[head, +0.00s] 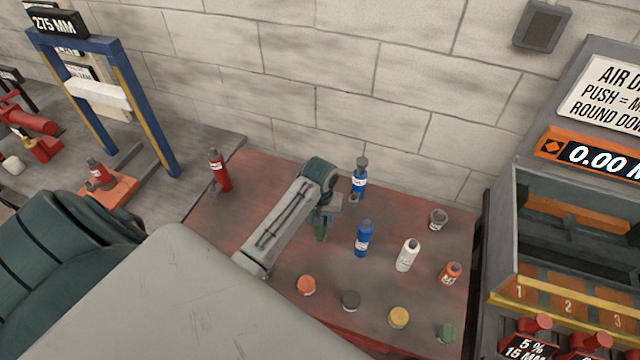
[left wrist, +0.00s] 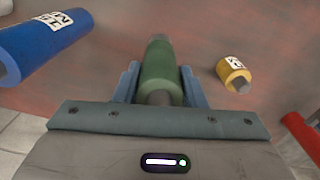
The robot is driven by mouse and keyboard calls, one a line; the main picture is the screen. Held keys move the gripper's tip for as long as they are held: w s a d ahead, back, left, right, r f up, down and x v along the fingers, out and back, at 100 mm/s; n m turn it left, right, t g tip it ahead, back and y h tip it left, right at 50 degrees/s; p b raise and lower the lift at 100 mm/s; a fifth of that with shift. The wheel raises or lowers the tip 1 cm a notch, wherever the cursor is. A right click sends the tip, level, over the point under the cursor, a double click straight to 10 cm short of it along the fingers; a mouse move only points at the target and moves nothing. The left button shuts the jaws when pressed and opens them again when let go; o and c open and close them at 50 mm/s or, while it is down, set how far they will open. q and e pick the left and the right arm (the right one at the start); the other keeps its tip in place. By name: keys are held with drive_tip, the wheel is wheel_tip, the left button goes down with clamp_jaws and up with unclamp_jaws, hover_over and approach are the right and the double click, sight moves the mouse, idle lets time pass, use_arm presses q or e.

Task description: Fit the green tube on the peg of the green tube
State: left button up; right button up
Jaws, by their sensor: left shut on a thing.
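My left gripper (head: 322,222) hangs over the middle of the red bench. It is shut on the green tube (head: 320,233). In the left wrist view, the green tube (left wrist: 160,76) sits between the two blue-grey fingers of the left gripper (left wrist: 160,88), with a dark grey end protruding beyond it. A low green round piece (head: 446,333) stands at the bench's front right, well apart from the held tube. Its colour matches the tube, but I cannot make out its peg shape. My right gripper is not in view.
Low red (head: 306,286), dark (head: 350,300) and yellow (head: 399,317) pieces line the front. A red bottle (head: 219,170) stands back left.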

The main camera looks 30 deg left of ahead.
use_arm(q)
drive_tip(key=shift+f, duration=0.9)
drive_tip(key=shift+f+b, duration=0.4)
drive_tip(key=shift+f, duration=0.55)
drive_tip(key=o, duration=1.3)
drive_tip(key=shift+r, duration=0.5)
wheel_tip(320, 180, up, 9)
drive_tip(key=shift+b, duration=1.15)
drive_tip(key=shift+r, duration=0.45)
